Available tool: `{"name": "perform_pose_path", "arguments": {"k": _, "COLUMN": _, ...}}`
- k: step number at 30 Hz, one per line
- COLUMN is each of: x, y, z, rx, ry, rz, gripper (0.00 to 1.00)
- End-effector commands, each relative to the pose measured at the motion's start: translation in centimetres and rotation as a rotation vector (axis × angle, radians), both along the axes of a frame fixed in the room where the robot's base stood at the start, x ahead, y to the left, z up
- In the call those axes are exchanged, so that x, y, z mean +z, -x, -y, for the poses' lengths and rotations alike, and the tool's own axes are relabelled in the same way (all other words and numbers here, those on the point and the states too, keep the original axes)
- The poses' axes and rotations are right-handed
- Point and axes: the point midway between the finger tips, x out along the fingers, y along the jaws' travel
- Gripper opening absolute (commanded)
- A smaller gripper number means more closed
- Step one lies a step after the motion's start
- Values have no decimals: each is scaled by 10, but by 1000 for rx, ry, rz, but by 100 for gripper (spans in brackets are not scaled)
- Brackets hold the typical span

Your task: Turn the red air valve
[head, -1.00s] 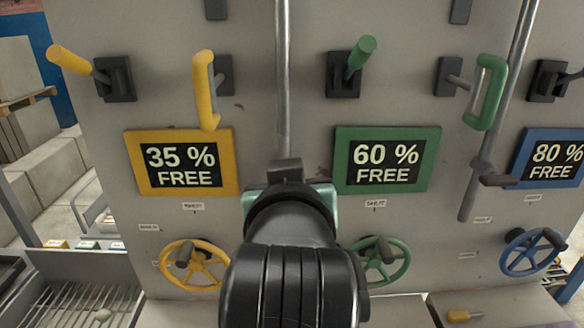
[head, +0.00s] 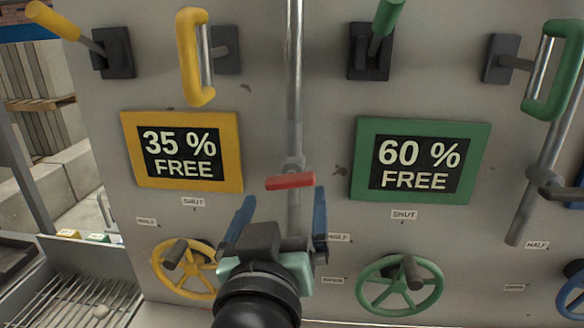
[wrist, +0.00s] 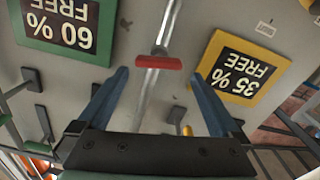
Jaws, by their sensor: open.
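The red air valve (head: 290,181) is a short red bar handle on a vertical grey pipe (head: 294,90), between the yellow and green signs. It lies nearly level, across the pipe. In the wrist view the red valve (wrist: 158,62) appears ahead of the fingertips, roughly centred between them. My gripper (head: 281,217) is open, its two blue fingers spread to either side of the pipe, just below the valve in the head view. In the wrist view my gripper (wrist: 157,75) has nothing between its fingers. I see no contact with the valve.
A yellow "35 % FREE" sign (head: 129,148) and a green "60 % FREE" sign (head: 363,160) flank the pipe. A yellow handwheel (head: 157,269) and a green handwheel (head: 369,291) sit below. Yellow and green levers and handles project from the panel above. A wire rack (head: 70,300) is at lower left.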

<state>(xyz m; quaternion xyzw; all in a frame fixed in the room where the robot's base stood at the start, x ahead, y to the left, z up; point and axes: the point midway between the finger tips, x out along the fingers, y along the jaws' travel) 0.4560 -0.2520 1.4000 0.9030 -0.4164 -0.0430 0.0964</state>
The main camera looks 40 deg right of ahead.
Motion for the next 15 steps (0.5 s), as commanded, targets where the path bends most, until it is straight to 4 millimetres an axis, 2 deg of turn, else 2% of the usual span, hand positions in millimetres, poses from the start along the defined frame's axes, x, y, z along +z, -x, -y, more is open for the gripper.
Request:
{"name": "perform_pose_path", "arguments": {"k": 1, "x": 4, "y": -7, "z": 10, "rx": -4, "ry": -2, "rz": -1, "gripper": 100}}
{"name": "perform_pose_path", "arguments": {"k": 6, "x": 4, "y": -29, "z": 36, "rx": -4, "ry": -2, "rz": -1, "gripper": 100}}
{"name": "perform_pose_path", "arguments": {"k": 15, "x": 2, "y": -54, "z": 65, "rx": -1, "ry": -3, "rz": 0, "gripper": 100}}
